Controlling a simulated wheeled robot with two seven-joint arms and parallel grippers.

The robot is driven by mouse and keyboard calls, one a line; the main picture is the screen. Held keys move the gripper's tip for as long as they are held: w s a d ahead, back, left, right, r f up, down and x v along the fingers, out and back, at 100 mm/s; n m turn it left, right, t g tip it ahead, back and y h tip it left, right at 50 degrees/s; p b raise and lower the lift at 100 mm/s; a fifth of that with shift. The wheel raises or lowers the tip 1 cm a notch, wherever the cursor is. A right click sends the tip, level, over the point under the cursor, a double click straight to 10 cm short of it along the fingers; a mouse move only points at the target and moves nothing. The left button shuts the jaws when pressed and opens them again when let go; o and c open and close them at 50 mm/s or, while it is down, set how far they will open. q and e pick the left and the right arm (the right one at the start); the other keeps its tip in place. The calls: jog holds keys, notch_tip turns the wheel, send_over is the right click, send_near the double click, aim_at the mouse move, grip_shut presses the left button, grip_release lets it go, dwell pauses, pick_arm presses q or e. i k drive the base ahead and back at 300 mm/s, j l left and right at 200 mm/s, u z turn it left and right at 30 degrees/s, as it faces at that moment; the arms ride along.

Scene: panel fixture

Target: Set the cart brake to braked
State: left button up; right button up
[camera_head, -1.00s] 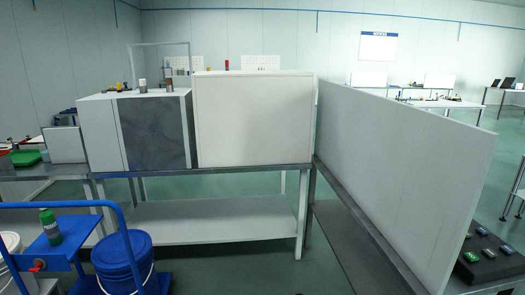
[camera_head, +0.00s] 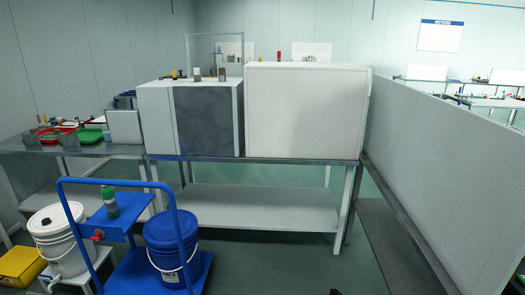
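A blue cart (camera_head: 136,270) with a tall blue tube handle (camera_head: 118,181) stands at the lower left. Its raised blue shelf (camera_head: 125,223) bears a dark green bottle (camera_head: 110,202), and a blue bucket (camera_head: 172,245) stands on its deck. A small red part (camera_head: 98,235) shows at the front left of the shelf; I cannot tell whether it is the brake or how it is set. Neither of my grippers shows clearly. A small dark tip at the bottom edge is too cut off to identify.
A white bucket (camera_head: 60,240) and a yellow box (camera_head: 20,266) stand left of the cart. A bench (camera_head: 265,208) with large white boxes stands behind it, and a long white panel (camera_head: 440,170) runs along the right. Floor right of the cart is clear.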

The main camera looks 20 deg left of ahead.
aim_at(98, 235)
jog(key=u, duration=1.7)
